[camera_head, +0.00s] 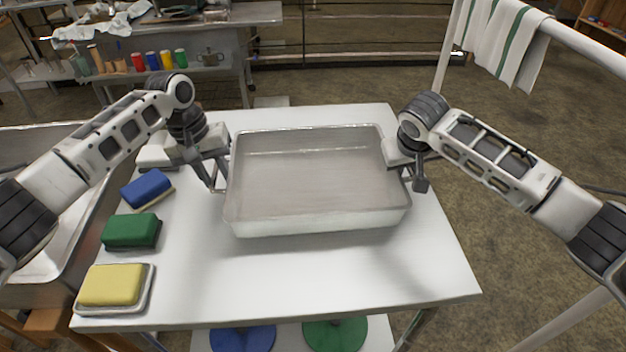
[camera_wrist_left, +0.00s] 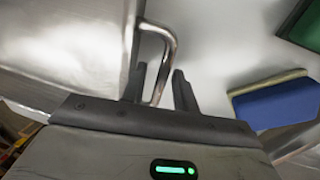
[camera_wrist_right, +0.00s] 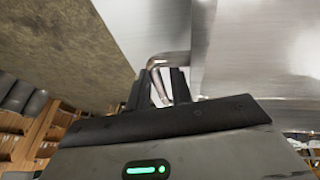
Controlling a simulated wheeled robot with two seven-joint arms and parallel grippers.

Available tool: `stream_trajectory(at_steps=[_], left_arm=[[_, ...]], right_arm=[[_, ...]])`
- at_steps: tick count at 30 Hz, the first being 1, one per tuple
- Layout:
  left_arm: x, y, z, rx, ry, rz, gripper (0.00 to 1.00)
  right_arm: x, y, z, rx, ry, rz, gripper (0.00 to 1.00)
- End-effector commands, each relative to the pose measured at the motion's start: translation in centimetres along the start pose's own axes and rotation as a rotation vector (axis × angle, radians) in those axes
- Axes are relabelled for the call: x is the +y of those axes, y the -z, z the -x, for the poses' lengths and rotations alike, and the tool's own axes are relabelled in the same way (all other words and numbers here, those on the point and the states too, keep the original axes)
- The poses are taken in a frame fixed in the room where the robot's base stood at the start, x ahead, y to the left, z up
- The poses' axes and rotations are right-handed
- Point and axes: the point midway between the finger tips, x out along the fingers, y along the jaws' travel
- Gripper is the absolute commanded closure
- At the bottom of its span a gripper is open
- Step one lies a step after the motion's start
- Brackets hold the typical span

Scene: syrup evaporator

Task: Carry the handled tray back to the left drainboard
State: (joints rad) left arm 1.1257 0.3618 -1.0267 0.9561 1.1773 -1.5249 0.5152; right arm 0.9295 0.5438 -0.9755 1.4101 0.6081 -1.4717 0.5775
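The handled tray (camera_head: 318,216), a wide, shallow metal pan, is empty and appears to rest level on the white tabletop (camera_head: 300,280). My left gripper (camera_head: 216,186) is at its left side; in the left wrist view the bent tray handle (camera_wrist_left: 169,50) passes between its fingers (camera_wrist_left: 160,88), with gaps visible. My right gripper (camera_head: 412,180) is at its right side; in the right wrist view the other handle (camera_wrist_right: 172,59) lies between its fingers (camera_wrist_right: 158,88), which stand apart. I cannot tell which surface is the left drainboard; a metal basin (camera_head: 75,245) is at the left.
A blue sponge (camera_head: 147,187), a green sponge (camera_head: 130,230) and a yellow sponge (camera_head: 110,285) line the table's left edge, beside the tray. The tabletop in front of the tray is clear. A rail with a striped towel (camera_head: 510,40) stands at the back right.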

Motion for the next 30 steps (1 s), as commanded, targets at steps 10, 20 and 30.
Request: stream_trajectory(at_steps=[10, 20, 30], left_arm=[[-0.01, 0.00, 0.05, 0.000, 0.000, 0.000, 1.00], [-0.03, 0.02, 0.09, 0.000, 0.001, 0.000, 1.00], [-0.06, 0.03, 0.12, 0.001, 0.001, 0.001, 1.00]], right_arm=[[-0.01, -0.01, 0.04, -0.001, 0.000, 0.000, 1.00], [0.01, 0.00, 0.06, -0.001, 0.000, 0.000, 1.00], [0.03, 0.01, 0.07, -0.001, -0.001, 0.000, 1.00]])
